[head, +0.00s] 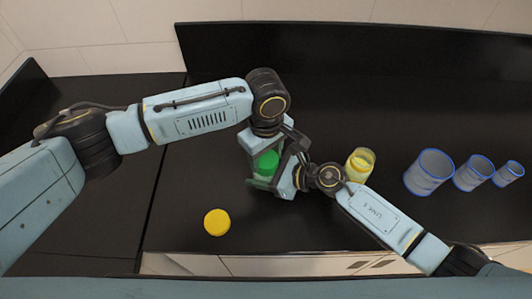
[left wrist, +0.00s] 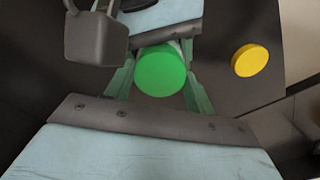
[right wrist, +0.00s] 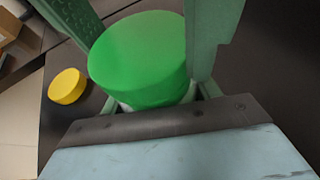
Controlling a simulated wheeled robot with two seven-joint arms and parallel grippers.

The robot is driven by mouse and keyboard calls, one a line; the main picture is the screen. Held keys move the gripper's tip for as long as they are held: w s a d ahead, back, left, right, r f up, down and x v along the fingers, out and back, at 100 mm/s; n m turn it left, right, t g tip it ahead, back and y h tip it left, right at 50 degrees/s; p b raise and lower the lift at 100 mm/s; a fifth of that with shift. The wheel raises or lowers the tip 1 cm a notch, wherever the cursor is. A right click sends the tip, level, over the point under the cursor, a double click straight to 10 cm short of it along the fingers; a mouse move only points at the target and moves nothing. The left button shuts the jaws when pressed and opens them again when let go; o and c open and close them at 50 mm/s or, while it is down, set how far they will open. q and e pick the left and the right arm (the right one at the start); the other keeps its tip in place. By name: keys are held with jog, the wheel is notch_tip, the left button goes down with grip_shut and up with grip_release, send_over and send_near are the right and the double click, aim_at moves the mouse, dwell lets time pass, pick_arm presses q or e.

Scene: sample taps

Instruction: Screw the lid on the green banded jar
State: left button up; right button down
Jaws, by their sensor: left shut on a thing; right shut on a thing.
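The green lid (head: 266,162) is between my two grippers, left of centre on the counter in the head view. It also shows from above in the left wrist view (left wrist: 160,70) and large in the right wrist view (right wrist: 138,50). A pale strip of the jar (right wrist: 125,106) shows directly under the lid; the rest of the jar and its band are mostly hidden. My left gripper (head: 268,156) comes from above and is shut on the lid. My right gripper (head: 264,182) comes from the right, lower down, and is shut on the jar.
A yellow lid (head: 217,222) lies flat near the front edge. A yellow jar (head: 360,164) stands close to my right arm. The black counter (head: 330,110) behind is clear.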

pick_arm(q)
jog(key=shift+m, duration=1.1)
jog(key=o, duration=1.1)
jog(key=shift+r, duration=2.25)
